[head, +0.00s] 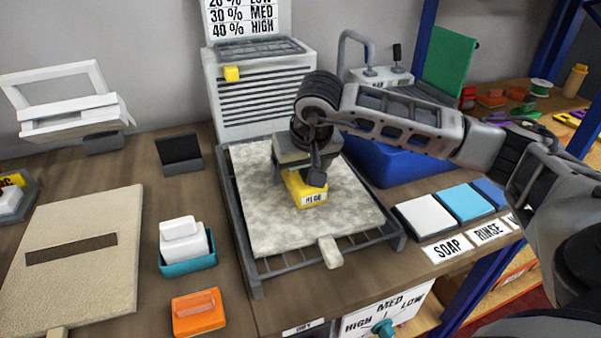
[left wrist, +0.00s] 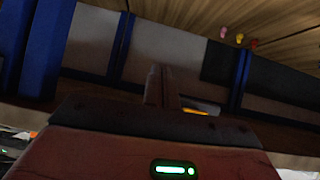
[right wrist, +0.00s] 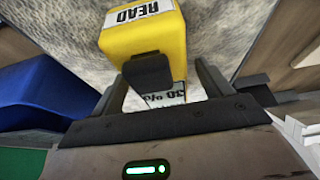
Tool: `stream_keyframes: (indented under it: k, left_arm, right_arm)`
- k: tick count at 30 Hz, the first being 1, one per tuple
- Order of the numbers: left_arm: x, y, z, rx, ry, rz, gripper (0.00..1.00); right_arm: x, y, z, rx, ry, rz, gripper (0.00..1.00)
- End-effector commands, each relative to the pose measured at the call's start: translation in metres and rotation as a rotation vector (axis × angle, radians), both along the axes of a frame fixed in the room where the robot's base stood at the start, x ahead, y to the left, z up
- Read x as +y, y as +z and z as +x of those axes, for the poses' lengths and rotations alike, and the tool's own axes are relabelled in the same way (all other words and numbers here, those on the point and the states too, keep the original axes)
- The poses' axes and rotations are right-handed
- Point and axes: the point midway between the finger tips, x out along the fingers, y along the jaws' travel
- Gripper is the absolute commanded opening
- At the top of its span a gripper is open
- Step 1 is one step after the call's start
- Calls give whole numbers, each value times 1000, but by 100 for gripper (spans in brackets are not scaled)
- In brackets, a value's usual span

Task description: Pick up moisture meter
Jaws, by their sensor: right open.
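The yellow moisture meter (head: 307,190) with a white label rests on the pale rug piece (head: 265,215) on a grey wire rack. In the right wrist view the meter (right wrist: 145,35) shows its "READ" label and a dark part on its near face. My right gripper (head: 300,172) is above the meter, pointing down at it. Its fingers (right wrist: 163,88) are open, apart on either side of the meter's near end; I cannot tell whether they touch it. My left gripper is outside the head view; in the left wrist view its fingers (left wrist: 163,86) are together and empty.
A grey vented unit (head: 262,95) stands behind the rack (head: 251,270). A blue bin (head: 400,165) is behind it at right. Soap and rinse pads (head: 425,215) lie to its right. A teal tray (head: 188,262), an orange block (head: 198,315) and a beige board (head: 85,270) are left.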

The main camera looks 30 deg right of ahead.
Motion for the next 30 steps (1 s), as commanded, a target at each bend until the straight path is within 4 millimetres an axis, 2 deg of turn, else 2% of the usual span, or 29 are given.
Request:
stream_keyframes:
  k: [6, 8, 12, 23, 26, 30]
  left_arm:
    - [0, 1, 1, -4, 2, -1, 0]
    - [0, 1, 1, -4, 2, -1, 0]
    - [1, 1, 1, -4, 3, 0, 0]
    - [2, -1, 1, -1, -1, 6, 0]
    - [2, -3, 1, -1, -1, 5, 0]
    - [2, -9, 0, 1, -2, 4, 0]
  right_arm:
    - [0, -1, 1, 0, 1, 0, 78]
    - [0, -1, 0, 0, 0, 0, 64]
    - [0, -1, 0, 0, 0, 0, 25]
    - [0, 3, 1, -3, 0, 0, 24]
    - [0, 9, 1, -4, 0, 1, 24]
    - [0, 32, 2, -9, 0, 0, 24]
